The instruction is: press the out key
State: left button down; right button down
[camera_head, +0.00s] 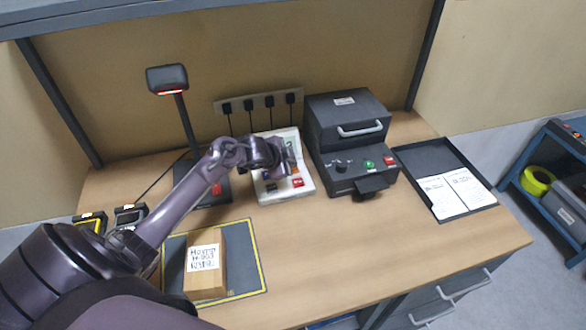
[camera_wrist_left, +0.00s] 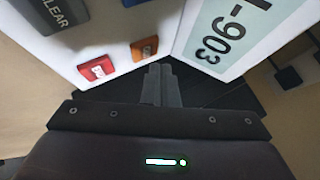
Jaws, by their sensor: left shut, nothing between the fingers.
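A white keypad unit (camera_head: 268,190) stands mid-table with a display and several keys. In the left wrist view a red key (camera_wrist_left: 96,69) and an orange key (camera_wrist_left: 145,48) sit side by side, with a dark key marked CLEAR (camera_wrist_left: 55,12) beyond. The lettering on the red and orange keys is too small to read surely, so I cannot tell which is the out key. The display (camera_wrist_left: 215,36) shows part of a code ending in 903. My left gripper (camera_head: 284,168) is shut and empty over the unit, its fingertips (camera_wrist_left: 160,78) close to the orange key. Contact cannot be told. My right gripper is not in view.
A dark machine (camera_head: 345,118) with green and red buttons stands right of the unit. A lamp-like scanner stand (camera_head: 167,80) is at left. A labelled box (camera_head: 205,268) rests on a yellow-edged mat (camera_head: 247,262). A dark tray (camera_head: 425,158) holds papers. The front right table is clear.

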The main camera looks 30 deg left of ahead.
pick_arm(q)
jog(key=shift+f, duration=0.15)
dwell(0.5)
jog(key=shift+f, duration=0.3)
dwell(0.4)
jog(key=shift+f+b, duration=0.35)
jog(key=shift+f, duration=0.05)
jog(key=shift+r, duration=0.1)
dwell(0.4)
jog(key=shift+r+p, duration=0.75)
jog(key=shift+p, duration=0.1)
